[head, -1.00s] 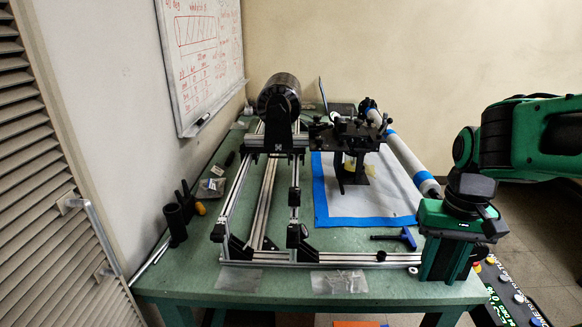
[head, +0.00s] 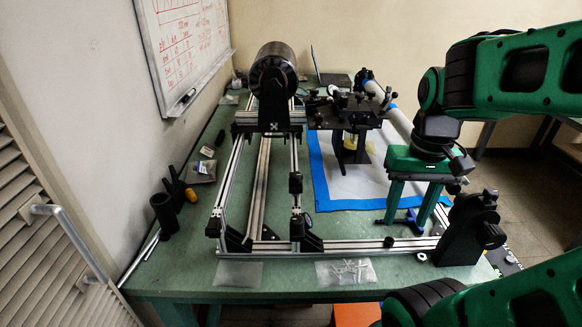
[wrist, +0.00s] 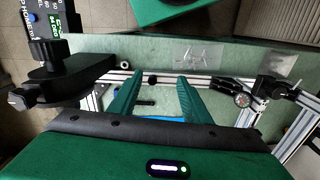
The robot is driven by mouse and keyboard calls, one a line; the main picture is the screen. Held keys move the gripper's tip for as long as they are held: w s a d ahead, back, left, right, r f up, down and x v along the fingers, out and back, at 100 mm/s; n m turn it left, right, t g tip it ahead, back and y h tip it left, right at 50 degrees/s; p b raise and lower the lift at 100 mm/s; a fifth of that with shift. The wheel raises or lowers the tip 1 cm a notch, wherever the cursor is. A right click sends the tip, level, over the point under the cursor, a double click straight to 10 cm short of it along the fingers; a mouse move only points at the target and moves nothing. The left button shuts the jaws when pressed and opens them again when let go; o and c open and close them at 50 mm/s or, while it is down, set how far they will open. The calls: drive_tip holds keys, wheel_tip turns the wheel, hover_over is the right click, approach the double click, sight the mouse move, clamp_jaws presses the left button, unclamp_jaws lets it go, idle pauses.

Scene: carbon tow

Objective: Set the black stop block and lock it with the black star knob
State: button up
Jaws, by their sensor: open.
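My gripper (head: 407,224) is open and empty, pointing down above the right part of the front rail. In the wrist view its green fingers (wrist: 158,80) are spread apart. A small black piece (head: 389,242) sits on the front rail near the fingers; it also shows between the fingertips in the wrist view (wrist: 152,80). A black block (head: 295,184) sits on the inner rail, left of my gripper. A black knob-like part (head: 308,241) is at the rail corner. I cannot tell for certain which of these are the stop block and star knob.
A tall black bracket (head: 468,232) stands at the right end of the front rail, close to my gripper. A blue-handled hex key (head: 412,219) lies behind the rail. A bag of screws (head: 346,272) lies at the front edge. A black spool (head: 273,72) is at the back.

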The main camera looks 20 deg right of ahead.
drive_tip(key=w+a+r+n, duration=0.45)
drive_tip(key=w+r, duration=0.25)
drive_tip(key=w, duration=0.5)
wheel_tip(320, 180, up, 5)
drive_tip(key=n, duration=0.4)
hover_over(295, 175)
wheel_tip(295, 175, down, 10)
drive_tip(key=shift+d+f, duration=0.1)
drive_tip(key=c, duration=1)
